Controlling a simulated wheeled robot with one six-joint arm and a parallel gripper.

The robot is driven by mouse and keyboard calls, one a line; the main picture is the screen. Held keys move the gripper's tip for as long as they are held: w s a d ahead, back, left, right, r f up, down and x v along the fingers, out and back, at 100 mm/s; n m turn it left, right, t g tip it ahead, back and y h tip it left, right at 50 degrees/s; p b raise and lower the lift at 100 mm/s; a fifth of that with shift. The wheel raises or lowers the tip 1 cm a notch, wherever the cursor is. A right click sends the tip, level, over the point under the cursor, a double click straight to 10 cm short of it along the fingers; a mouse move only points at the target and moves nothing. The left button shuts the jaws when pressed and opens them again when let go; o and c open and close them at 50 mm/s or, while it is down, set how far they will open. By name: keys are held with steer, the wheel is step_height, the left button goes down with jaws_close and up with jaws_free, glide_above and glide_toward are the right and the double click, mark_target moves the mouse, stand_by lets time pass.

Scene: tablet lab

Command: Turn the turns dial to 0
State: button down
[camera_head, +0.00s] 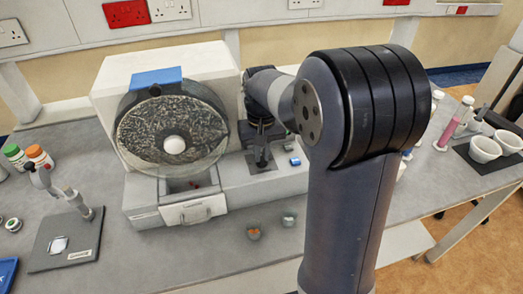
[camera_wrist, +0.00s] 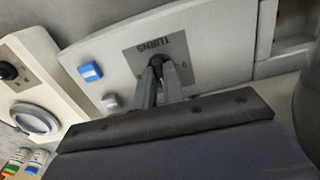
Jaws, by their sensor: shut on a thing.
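The turns panel is a grey plate (camera_wrist: 184,55) marked "TURNS", seen upside down in the wrist view, with a "0" near one side. My gripper (camera_wrist: 160,66) reaches onto the middle of this plate, and its fingers are shut on the turns dial. The fingers hide most of the dial, so its pointer and setting cannot be read. In the head view the same plate (camera_head: 262,168) lies on the machine's right-hand base, below my gripper (camera_head: 260,148), and my wrist partly covers it.
A blue button (camera_wrist: 90,72) and a small grey knob (camera_wrist: 111,101) sit beside the plate. The machine's round drum (camera_head: 172,112) and open drawer (camera_head: 195,211) are left of my gripper. White mortars (camera_head: 484,149) stand far right.

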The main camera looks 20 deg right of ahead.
mark_target(262, 157)
steer(key=n+p, duration=0.1)
steer(key=n, duration=1)
steer(key=shift+w+d+n+p, duration=0.1)
steer(key=shift+n+p, duration=0.25)
steer(key=shift+n, duration=1.55)
steer(key=c, duration=1.5)
jaws_free()
step_height(262, 157, up, 11)
steer(key=shift+b, duration=0.4)
steer(key=shift+f, duration=0.2)
